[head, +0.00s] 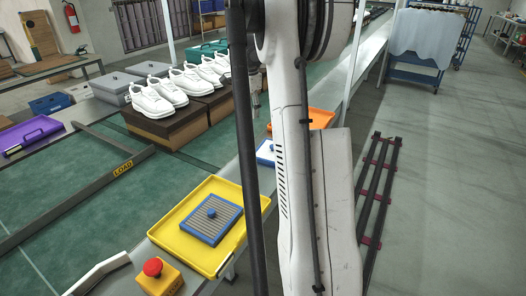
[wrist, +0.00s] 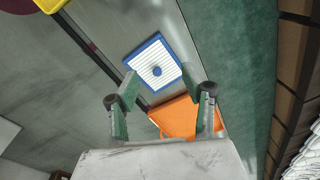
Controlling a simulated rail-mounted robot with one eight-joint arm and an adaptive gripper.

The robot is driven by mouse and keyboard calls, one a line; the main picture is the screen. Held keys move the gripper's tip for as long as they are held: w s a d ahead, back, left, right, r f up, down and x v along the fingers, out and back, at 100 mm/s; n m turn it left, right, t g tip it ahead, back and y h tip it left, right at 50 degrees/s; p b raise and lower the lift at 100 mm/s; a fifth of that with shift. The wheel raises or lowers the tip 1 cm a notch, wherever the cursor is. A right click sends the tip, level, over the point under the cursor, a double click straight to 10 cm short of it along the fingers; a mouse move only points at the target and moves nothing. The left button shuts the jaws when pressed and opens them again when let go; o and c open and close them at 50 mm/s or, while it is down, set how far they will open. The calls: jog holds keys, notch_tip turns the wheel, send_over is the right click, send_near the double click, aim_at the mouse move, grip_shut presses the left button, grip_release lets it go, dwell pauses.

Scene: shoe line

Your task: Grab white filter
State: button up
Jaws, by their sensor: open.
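The white filter (wrist: 155,72), a ribbed white panel with a blue frame and a round blue knob, lies flat beyond my fingertips in the wrist view. In the head view, the white filter (head: 265,153) is partly hidden behind my arm. My gripper (wrist: 169,88) is open and empty, its two green fingers spread on either side of the filter's near edge. It seems to be above the filter and not touching it. An orange tray (wrist: 180,118) shows between the fingers, next to the filter.
A yellow tray (head: 189,250) holds a grey filter (head: 197,226) with a blue frame and knob. A red stop button (head: 153,267) on a yellow box stands near it. White shoes (head: 157,98) on brown boxes (head: 166,126) line the green conveyor (head: 105,165). The orange tray also shows in the head view (head: 318,117).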

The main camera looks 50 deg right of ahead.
jog(key=s+d+f+m, duration=0.4)
jog(key=d+f, duration=0.2)
jog(key=d, duration=0.4)
jog(key=shift+g+y, duration=0.4)
jog(key=f, duration=0.9)
jog(key=shift+w+d+f, duration=0.1)
jog(key=shift+d, duration=0.2)
jog(key=shift+w+d+f+b, duration=0.15)
jog(key=shift+f+b, duration=0.1)
jog(key=shift+f, duration=1.05)
jog(key=shift+w+a+f+b, duration=0.15)
jog(key=shift+f+b, duration=0.1)
jog(key=shift+f, duration=1)
jog(key=shift+d, duration=0.1)
grip_shut()
